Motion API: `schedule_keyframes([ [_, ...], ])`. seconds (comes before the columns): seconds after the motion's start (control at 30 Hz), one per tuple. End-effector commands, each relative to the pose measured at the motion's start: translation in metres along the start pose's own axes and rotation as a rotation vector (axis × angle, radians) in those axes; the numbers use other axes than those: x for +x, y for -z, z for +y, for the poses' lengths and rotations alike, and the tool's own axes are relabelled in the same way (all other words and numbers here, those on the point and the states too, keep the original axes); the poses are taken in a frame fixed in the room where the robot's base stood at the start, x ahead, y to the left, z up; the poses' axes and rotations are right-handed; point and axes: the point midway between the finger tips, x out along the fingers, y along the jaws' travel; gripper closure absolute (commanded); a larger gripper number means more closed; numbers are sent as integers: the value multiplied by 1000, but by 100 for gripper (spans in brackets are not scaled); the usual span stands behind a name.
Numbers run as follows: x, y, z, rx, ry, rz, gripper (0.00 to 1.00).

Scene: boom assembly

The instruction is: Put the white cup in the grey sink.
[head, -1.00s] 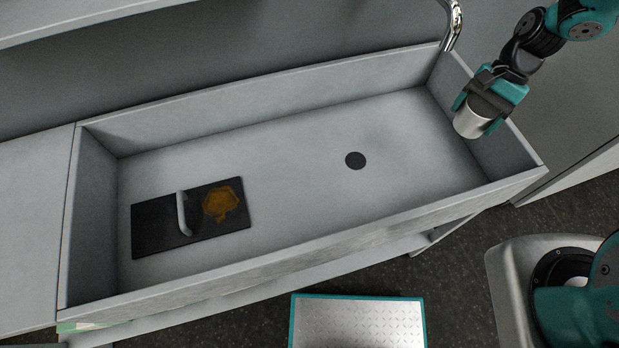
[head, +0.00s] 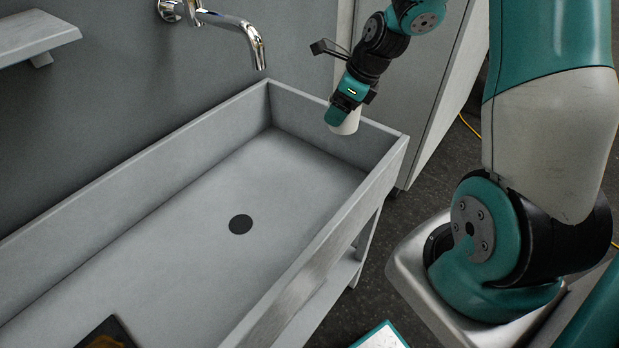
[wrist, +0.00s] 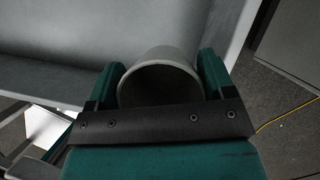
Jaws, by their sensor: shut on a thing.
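The white cup (head: 347,122) is held in my gripper (head: 338,116), at the far right end of the grey sink (head: 205,215) in the head view. The gripper partly hides the cup there. In the wrist view the cup (wrist: 160,78) sits between the two green fingers of my gripper (wrist: 161,85), its round rim towards the camera. The fingers are shut on it. The cup is by the sink's end wall; how high it is above the sink floor I cannot tell.
A dark drain (head: 240,224) is in the sink floor, and a chrome tap (head: 235,28) reaches out above the back wall. A dark board (head: 106,334) lies at the lower left in the sink. The sink floor around the drain is clear.

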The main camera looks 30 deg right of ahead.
Motion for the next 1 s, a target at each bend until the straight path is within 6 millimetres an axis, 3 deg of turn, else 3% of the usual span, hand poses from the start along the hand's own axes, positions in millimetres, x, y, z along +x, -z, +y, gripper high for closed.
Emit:
schedule_keyframes([
  [0.3,82,37,2,2,-9,4,48],
  [0.5,123,56,2,0,-5,3,48],
  [1.0,173,78,1,-2,-2,1,48],
])
